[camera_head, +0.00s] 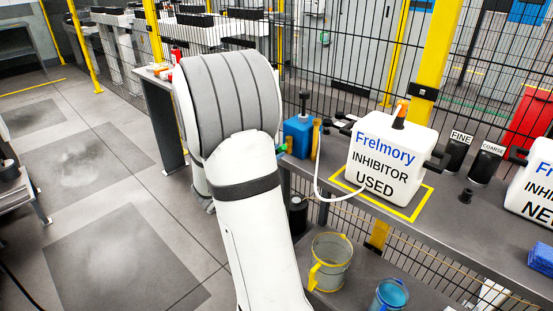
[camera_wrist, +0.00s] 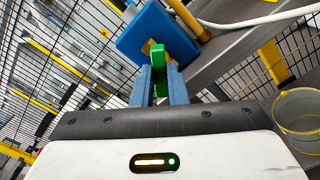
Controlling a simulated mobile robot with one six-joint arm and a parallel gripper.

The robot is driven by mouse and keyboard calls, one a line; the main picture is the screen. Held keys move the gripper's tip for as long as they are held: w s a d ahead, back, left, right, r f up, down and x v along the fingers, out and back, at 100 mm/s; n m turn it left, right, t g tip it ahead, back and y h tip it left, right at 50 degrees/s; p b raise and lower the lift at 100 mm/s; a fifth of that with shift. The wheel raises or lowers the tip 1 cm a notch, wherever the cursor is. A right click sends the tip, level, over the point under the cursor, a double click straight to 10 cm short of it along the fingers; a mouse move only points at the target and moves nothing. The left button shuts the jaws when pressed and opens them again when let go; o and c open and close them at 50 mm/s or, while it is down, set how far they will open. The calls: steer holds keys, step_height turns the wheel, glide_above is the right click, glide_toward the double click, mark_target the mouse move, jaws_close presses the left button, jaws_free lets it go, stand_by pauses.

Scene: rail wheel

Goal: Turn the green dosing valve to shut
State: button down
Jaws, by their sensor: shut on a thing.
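The green dosing valve (camera_wrist: 157,55) is at the front of a blue block (camera_wrist: 150,27) in the wrist view. My gripper (camera_wrist: 160,76) has its two blue-grey fingers closed on the green handle, one on each side. In the head view the blue block (camera_head: 298,136) stands on the shelf edge beside a yellow upright piece (camera_head: 316,139). Only a sliver of green valve (camera_head: 282,149) shows there. My arm hides the fingers in the head view.
A white "Frelmory inhibitor used" canister (camera_head: 383,158) stands on a yellow-framed mat, with a white hose (camera_head: 322,190) beside it. A bucket with a yellow handle (camera_head: 330,262) and a blue jug (camera_head: 388,295) stand lower down. A wire fence (camera_head: 335,75) runs behind.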

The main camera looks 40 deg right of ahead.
steer(key=shift+m+b, duration=0.5)
steer(key=shift+b, duration=0.15)
steer(key=shift+f+m+b, duration=0.1)
steer(key=shift+m+b, duration=0.2)
steer(key=shift+b, duration=0.2)
steer(key=m+b, duration=0.3)
steer(key=b, duration=0.3)
steer(key=shift+m+b, duration=0.5)
steer(key=shift+b, duration=0.25)
steer(key=shift+m+b, duration=0.3)
steer(key=shift+b, duration=0.4)
steer(key=m+b, duration=0.3)
steer(key=b, duration=0.4)
steer(key=shift+m, duration=0.4)
steer(key=c, duration=1.8)
jaws_free()
steer(key=o, duration=0.5)
